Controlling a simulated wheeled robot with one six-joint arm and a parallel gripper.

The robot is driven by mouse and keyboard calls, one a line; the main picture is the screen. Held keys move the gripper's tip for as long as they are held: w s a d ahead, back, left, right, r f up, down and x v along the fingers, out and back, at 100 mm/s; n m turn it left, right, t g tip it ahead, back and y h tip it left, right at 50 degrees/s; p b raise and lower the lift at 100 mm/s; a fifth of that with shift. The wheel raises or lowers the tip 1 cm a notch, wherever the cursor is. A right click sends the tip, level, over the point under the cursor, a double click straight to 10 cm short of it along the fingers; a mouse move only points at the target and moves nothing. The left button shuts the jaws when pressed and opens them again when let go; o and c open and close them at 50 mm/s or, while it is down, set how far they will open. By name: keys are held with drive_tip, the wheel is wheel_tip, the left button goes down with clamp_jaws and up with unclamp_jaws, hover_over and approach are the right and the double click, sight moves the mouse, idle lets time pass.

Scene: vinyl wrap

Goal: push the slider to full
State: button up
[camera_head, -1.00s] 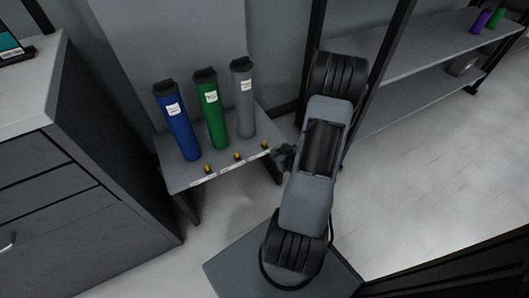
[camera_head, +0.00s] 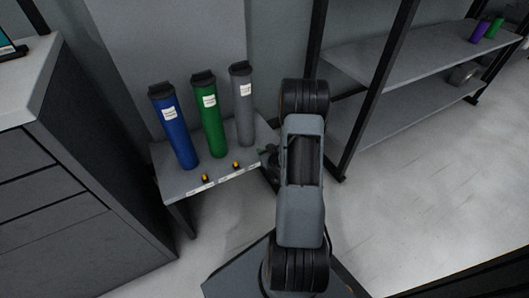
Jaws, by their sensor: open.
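Small yellow-and-black sliders sit along the front edge of a low grey table (camera_head: 178,184). The left slider (camera_head: 206,178) and the middle slider (camera_head: 236,166) show. The right slider, seen earlier, is now hidden behind my gripper and arm. My gripper (camera_head: 264,151) is small and dark in this view, at the right end of the table's front edge, partly covered by my arm. It is open, and I see nothing held in it. Whether it touches the right slider cannot be told.
A blue roll (camera_head: 174,128), a green roll (camera_head: 209,118) and a grey roll (camera_head: 243,105) stand upright on the table behind the sliders. A grey drawer cabinet (camera_head: 60,190) is at the left, a metal shelf (camera_head: 400,58) at the right. Open floor lies right of my arm.

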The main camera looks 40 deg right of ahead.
drive_tip(key=shift+w+f, duration=0.15)
drive_tip(key=shift+w, duration=0.25)
drive_tip(key=shift+c, duration=0.4)
clamp_jaws()
